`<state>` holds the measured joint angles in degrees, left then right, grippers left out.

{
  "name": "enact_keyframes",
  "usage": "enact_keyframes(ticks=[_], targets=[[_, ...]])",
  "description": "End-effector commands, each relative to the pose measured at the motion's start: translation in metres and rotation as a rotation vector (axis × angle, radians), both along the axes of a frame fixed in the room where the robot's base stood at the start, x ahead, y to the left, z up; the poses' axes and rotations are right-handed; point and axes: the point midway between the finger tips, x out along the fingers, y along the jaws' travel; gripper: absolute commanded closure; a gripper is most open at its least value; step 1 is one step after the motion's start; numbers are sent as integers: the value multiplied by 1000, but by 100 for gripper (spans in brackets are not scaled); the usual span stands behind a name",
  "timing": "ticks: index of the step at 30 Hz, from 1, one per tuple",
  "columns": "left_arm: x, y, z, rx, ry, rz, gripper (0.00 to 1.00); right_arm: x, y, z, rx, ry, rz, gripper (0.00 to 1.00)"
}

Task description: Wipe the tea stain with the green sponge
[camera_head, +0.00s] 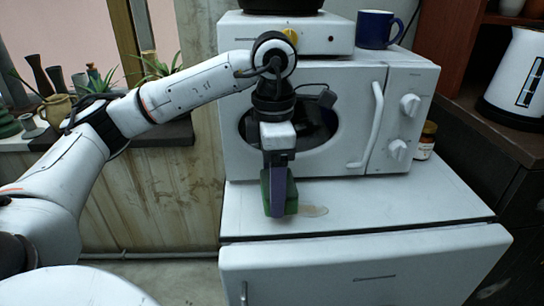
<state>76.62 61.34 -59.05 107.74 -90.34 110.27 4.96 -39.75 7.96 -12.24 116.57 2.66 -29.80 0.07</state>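The tea stain (314,211) is a small pale brown patch on the white top of the low cabinet (400,212), in front of the microwave. My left gripper (279,190) points down just left of the stain. It is shut on the green sponge (291,192), which is held upright between the fingers. The sponge's lower end is at or just above the cabinet top; I cannot tell whether it touches. The sponge is beside the stain, and the gripper hides part of it. My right gripper is not in view.
A white microwave (350,85) stands close behind the gripper, with a hot plate (330,38) and a blue mug (377,28) on top. A small jar (426,141) stands to its right. The cabinet top right of the stain is clear. A white kettle (514,80) is at the far right.

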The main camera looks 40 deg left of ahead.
Motion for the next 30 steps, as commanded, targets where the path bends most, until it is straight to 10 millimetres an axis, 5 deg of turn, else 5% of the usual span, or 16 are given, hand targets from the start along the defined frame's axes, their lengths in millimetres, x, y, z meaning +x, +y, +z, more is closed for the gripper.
enact_keyframes(ticks=[13, 30], targets=[[0, 0, 43, -2, -2, 1, 49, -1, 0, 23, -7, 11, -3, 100], [0, 0, 45, -1, -2, 1, 49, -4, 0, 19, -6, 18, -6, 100]])
